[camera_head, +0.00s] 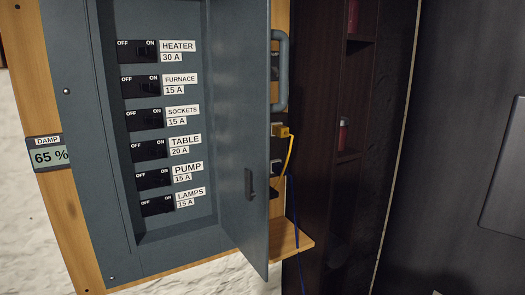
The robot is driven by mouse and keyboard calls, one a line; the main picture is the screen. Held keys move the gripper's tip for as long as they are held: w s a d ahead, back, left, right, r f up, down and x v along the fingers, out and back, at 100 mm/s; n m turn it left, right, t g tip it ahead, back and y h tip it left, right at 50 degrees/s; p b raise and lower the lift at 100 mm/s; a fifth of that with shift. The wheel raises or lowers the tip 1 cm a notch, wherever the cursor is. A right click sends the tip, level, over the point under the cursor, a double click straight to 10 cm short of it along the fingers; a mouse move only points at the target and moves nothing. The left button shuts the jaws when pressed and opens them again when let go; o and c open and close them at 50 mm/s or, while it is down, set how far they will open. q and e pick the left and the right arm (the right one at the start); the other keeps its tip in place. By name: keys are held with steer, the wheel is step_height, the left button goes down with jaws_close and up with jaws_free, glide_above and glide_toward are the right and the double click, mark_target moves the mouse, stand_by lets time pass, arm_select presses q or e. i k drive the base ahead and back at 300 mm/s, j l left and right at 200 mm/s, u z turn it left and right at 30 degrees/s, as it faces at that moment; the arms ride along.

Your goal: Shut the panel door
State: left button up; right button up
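The panel door (241,120) is a blue-grey metal door hinged on the right side of the electrical panel (92,180). It stands open and swung out toward me. A grey bar handle (284,70) is on the door's outer right side, and a small dark latch (249,184) is on its inner face. Inside the panel are several black breaker switches (149,148) with white labels such as HEATER, SOCKETS and LAMPS. Neither of my grippers is in view.
A damp meter (48,154) reading 65 % is on the wooden board at left. A yellow plug (281,130) with yellow and blue cables hangs right of the door, above a small wooden ledge (289,238). Dark shelves (352,95) with red-toned jars stand further right.

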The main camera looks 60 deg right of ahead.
mark_target(242, 34)
steer(key=k+l+z, duration=0.1)
steer(key=k+l, duration=0.3)
steer(key=l, duration=0.25)
steer(key=k+l+z, duration=0.15)
steer(key=i+l, duration=0.1)
steer(key=l, duration=0.3)
steer(key=l+z, duration=0.1)
steer(key=l, duration=0.25)
steer(key=i+l, duration=0.15)
steer(key=l, duration=0.25)
steer(key=z, duration=0.05)
